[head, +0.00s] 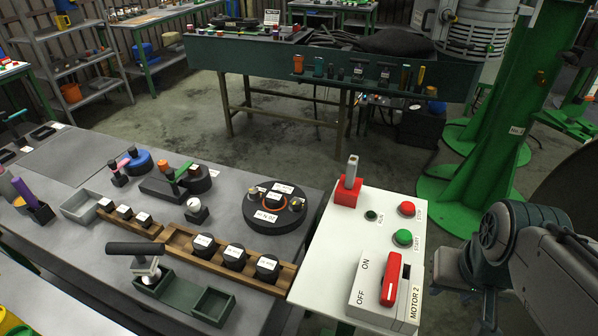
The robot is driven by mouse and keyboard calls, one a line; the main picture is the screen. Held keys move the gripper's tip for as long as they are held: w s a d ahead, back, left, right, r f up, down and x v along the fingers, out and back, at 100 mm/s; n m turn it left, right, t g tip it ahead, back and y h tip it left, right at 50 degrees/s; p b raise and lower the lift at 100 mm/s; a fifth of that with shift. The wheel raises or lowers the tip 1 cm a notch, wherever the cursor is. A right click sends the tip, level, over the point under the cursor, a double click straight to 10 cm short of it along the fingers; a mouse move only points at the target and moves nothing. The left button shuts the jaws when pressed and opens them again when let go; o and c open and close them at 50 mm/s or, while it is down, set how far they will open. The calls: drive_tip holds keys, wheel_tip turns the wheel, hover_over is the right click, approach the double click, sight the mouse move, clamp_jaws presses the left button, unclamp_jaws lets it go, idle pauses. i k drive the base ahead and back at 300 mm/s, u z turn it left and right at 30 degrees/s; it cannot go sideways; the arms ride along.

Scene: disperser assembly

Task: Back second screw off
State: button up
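A round black disc assembly (262,222) lies on the grey workbench at centre. It carries white labels, an orange ring (273,199) and small metallic fittings, one at its left (252,195) and one at its right (297,204). These may be screws; they are too small to tell, and I cannot tell which is the second. A part of my arm shows at the right edge, well to the right of the disc. I cannot make out my gripper's fingers in this view.
A white motor control box (335,262) with red and green buttons and a red switch stands right of the disc. A wooden rack (180,246) with black labelled parts lies in front. A dark-handled tool (139,248) stands by green trays. A green column (500,120) rises behind.

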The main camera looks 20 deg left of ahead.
sight(253, 192)
drive_tip(key=u, duration=1.35)
